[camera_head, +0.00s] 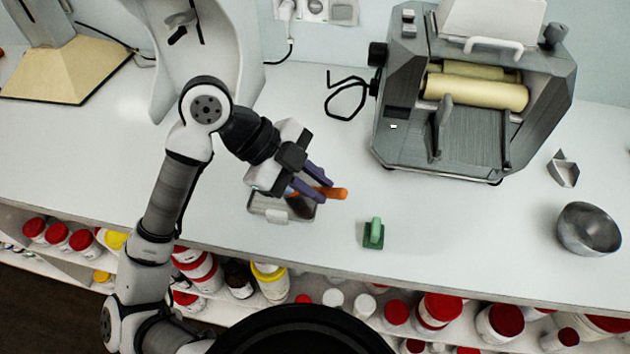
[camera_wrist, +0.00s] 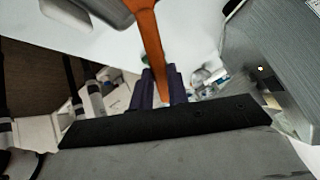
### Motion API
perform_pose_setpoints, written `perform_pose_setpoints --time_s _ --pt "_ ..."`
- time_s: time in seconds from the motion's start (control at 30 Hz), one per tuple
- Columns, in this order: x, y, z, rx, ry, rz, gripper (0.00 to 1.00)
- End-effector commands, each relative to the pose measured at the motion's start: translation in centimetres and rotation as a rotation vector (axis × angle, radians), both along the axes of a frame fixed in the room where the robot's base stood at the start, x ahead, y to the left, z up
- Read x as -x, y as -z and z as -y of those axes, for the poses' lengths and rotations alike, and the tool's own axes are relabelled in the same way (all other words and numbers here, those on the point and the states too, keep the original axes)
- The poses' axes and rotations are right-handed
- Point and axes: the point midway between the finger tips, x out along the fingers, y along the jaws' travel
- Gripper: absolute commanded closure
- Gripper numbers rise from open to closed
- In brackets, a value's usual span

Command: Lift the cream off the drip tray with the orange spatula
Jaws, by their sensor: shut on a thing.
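My gripper (camera_head: 322,187) has purple fingers and is shut on the orange spatula (camera_head: 333,193), whose orange end sticks out to the right of the fingers. In the wrist view the spatula (camera_wrist: 150,45) runs up from between the fingers (camera_wrist: 163,88) toward the top edge. A small grey tray (camera_head: 267,212), which looks like the drip tray, lies below my gripper near the counter's front edge. My gripper hides part of it. I cannot make out any cream, nor whether the spatula touches the tray.
The roller mill (camera_head: 400,140) with cream-coloured rollers stands at the back right. A green block-like item (camera_head: 374,233) sits to the right of the tray. A metal bowl (camera_head: 588,230) and a small metal wedge (camera_head: 563,168) are far right. Jars (camera_head: 440,308) fill the shelf below the counter.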

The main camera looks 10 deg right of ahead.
Motion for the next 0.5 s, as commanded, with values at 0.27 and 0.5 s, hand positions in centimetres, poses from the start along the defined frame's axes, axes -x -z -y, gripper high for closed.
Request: perform_pose_setpoints --time_s 0.27,0.5 --pt "0.0 -1.3 0.0 -0.002 -0.001 0.000 1.00" --pt "0.0 -3.0 0.0 -0.001 0.000 0.000 1.00"
